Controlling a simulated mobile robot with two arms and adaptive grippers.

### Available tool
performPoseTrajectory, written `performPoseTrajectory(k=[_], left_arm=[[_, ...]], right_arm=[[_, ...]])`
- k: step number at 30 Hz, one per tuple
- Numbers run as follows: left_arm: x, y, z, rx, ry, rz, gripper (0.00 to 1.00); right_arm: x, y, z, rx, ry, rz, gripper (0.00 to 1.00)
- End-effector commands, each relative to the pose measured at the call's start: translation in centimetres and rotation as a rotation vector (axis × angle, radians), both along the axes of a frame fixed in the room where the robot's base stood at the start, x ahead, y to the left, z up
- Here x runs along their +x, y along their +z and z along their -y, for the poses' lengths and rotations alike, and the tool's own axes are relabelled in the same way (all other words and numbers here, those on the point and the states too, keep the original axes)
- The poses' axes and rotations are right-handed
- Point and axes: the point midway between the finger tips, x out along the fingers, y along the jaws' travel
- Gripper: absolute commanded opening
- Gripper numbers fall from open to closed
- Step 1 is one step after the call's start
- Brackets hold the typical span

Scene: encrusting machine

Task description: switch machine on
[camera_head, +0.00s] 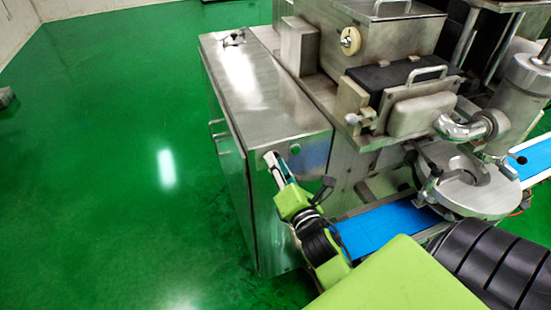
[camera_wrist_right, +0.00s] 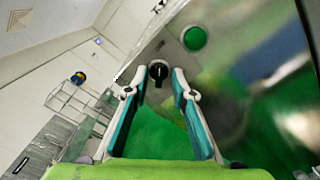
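The machine's metal cabinet (camera_head: 262,100) carries a black rotary switch (camera_wrist_right: 158,70) on its panel. A round green button (camera_wrist_right: 195,38) sits up and right of the switch in the right wrist view; it also shows in the head view (camera_head: 295,149). My right gripper (camera_head: 272,160) is at the upper part of the panel, left of the button. In the right wrist view my right gripper (camera_wrist_right: 159,76) is open, with one fingertip on each side of the switch and small gaps visible. Contact cannot be told. The switch is hidden in the head view. My left gripper is not in view.
The machine's hopper and forming parts (camera_head: 415,105) stand right of the cabinet. A blue conveyor belt (camera_head: 385,228) runs below them, near my right arm. A wire rack (camera_wrist_right: 75,98) stands in the background.

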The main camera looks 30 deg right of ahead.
Motion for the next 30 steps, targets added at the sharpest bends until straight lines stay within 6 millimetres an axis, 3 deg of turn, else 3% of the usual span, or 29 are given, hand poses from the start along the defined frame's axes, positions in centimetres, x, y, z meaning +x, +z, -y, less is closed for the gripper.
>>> performPoseTrajectory(k=[6,9,20,30], left_arm=[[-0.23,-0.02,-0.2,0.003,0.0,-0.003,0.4],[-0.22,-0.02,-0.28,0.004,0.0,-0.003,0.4],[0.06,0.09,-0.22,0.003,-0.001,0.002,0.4],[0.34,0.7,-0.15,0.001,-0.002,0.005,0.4]], right_arm=[[-0.01,-0.01,-0.03,0.0,0.0,0.0,0.24],[-0.02,-0.01,-0.02,0.0,0.0,0.0,0.0],[0.02,0.05,-0.01,0.016,0.0,0.004,0.0],[0.06,0.22,-0.02,0.187,-0.001,0.046,0.0]])
